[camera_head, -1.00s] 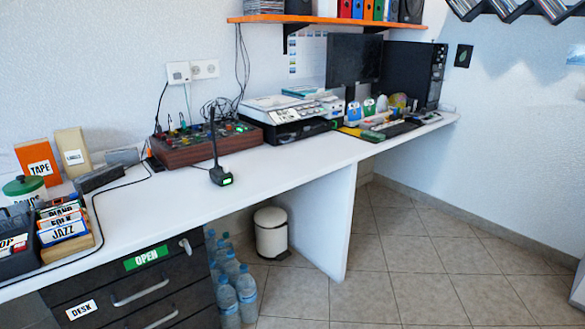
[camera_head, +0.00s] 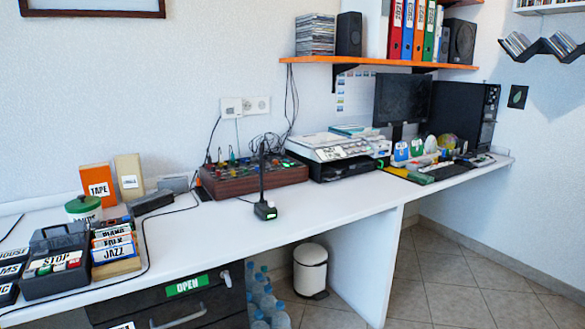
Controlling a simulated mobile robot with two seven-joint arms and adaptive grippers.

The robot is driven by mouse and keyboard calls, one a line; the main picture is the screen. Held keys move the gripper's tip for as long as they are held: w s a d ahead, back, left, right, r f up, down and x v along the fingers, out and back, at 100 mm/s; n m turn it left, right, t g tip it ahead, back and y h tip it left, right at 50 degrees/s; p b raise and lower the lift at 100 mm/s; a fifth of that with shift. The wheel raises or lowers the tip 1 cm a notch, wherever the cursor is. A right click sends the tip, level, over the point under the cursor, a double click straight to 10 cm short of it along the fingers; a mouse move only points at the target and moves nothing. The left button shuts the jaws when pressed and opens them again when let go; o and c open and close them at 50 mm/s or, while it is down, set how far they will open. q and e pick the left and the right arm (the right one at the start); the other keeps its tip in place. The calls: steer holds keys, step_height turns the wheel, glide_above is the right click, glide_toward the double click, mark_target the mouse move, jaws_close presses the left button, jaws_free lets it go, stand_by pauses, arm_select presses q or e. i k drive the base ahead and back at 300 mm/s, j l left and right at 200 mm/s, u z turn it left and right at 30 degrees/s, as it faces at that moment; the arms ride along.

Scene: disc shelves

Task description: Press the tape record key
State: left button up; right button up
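A dark grey tape recorder (camera_head: 52,284) stands on the white desk at the far left of the head view. Its front carries a STOP label and a row of small keys in white, green and red. A red key (camera_head: 74,263) is at the right end of the row. The lettering on the keys is too small to read. An orange box labelled TAPE (camera_head: 97,188) stands behind it against the wall. Neither of my grippers is in view.
A wooden holder of cards labelled JAZZ (camera_head: 116,268) stands right of the recorder, with a black cable running past it. Dark labelled boxes (camera_head: 8,270) sit to its left. A microphone (camera_head: 265,209) stands mid-desk, with bare white desktop around it.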

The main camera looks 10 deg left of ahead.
mark_target(75, 262)
steer(key=i+j+u, duration=0.1)
steer(key=i+u, duration=0.25)
steer(key=i, duration=0.95)
